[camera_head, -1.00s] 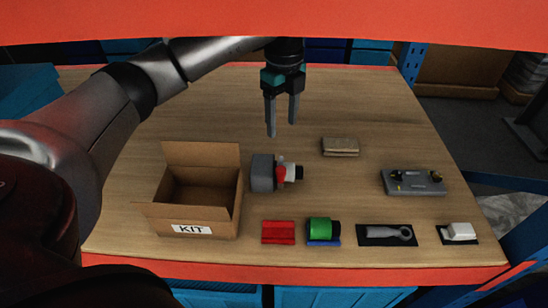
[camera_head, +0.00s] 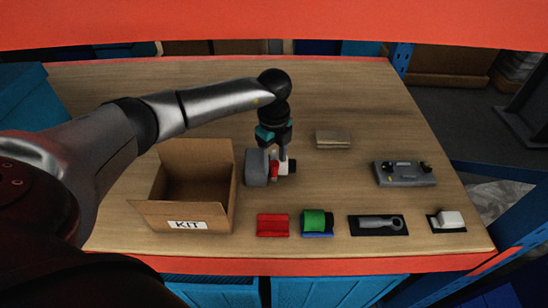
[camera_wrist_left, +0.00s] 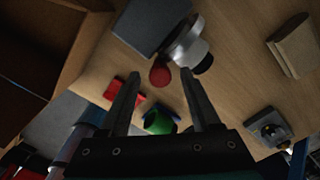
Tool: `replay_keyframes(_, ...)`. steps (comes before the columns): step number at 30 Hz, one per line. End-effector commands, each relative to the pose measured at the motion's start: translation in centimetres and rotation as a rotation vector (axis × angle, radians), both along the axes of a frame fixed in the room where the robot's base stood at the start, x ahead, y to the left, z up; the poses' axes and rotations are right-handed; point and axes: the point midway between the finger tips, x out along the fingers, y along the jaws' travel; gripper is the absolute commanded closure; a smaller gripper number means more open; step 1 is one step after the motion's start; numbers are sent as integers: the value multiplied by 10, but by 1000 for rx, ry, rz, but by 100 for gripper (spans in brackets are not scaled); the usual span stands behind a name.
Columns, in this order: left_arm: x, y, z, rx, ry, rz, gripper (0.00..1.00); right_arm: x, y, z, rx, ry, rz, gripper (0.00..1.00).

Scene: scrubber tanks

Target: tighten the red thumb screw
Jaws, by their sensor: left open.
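The red thumb screw (camera_head: 274,170) sits on a small assembly of a grey block (camera_head: 256,168) and a white collar (camera_head: 284,166) with a black end, on the wooden table. My left gripper (camera_head: 274,162) is open and points down over this assembly, its fingers partly covering it. In the left wrist view, the thumb screw (camera_wrist_left: 160,74) shows as a red rounded knob below the silver-white collar (camera_wrist_left: 188,45). There it appears beyond and between the two spread fingers (camera_wrist_left: 162,88) of my left gripper; I cannot tell whether they touch it. My right gripper is not in view.
An open cardboard KIT box (camera_head: 190,190) stands close left of the assembly. A red block (camera_head: 272,225), a green roll (camera_head: 314,221), a wrench-like part (camera_head: 379,224) and a white block (camera_head: 449,219) line the front. A grey device (camera_head: 405,174) and tan block (camera_head: 333,138) stand right.

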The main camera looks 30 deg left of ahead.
Motion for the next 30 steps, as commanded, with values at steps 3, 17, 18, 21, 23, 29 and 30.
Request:
replay_keyframes(3,0,0,0,0,0,0,36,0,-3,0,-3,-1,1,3)
replay_keyframes(17,0,0,0,0,0,0,87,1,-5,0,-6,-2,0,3)
replay_keyframes(18,0,0,1,0,0,0,91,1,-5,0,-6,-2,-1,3)
replay_keyframes(21,0,0,1,0,0,0,100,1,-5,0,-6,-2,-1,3)
replay_keyframes(23,0,0,1,0,0,0,100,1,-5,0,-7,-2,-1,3)
replay_keyframes(29,0,0,1,0,0,-1,100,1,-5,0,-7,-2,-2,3)
replay_keyframes(30,0,0,1,0,0,-3,100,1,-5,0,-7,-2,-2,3)
